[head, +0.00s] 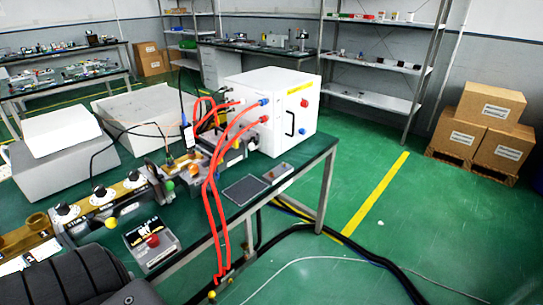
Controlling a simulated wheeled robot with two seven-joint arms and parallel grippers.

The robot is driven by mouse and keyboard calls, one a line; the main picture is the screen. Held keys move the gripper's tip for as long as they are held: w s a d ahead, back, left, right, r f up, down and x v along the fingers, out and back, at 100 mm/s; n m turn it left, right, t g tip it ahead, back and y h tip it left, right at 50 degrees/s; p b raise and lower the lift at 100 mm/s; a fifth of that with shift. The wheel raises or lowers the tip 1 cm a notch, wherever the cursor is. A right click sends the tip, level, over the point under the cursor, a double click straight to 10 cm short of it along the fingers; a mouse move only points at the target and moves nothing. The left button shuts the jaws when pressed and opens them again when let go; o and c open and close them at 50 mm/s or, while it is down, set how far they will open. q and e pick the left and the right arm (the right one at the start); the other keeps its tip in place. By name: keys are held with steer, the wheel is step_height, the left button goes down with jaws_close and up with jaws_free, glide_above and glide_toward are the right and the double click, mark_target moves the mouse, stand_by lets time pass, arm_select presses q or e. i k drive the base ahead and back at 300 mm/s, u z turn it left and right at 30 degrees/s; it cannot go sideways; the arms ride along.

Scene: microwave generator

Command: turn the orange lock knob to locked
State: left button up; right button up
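A white box (272,130) stands on the far right part of the green-topped bench (305,158). A small orange-red knob (304,103) sits on its right face, above a black handle (289,123). It may be the lock knob, but it is too small to read its setting. Another red-orange knob (153,240) sits on a small panel at the bench's front edge. Neither of my grippers can be made out in the head view, and nothing is seen touching the knobs.
Red hoses (210,210) hang over the bench's front edge. Black cables run across the floor at the right. A dark ribbed shape (75,277) fills the lower left corner. Cardboard boxes (482,128) stand at the right. The green floor between is mostly clear.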

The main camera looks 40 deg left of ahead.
mark_target(193, 169)
steer(key=z, duration=0.4)
steer(key=k, duration=1)
steer(key=u, duration=0.8)
steer(key=i, duration=0.3)
steer(key=u, duration=0.05)
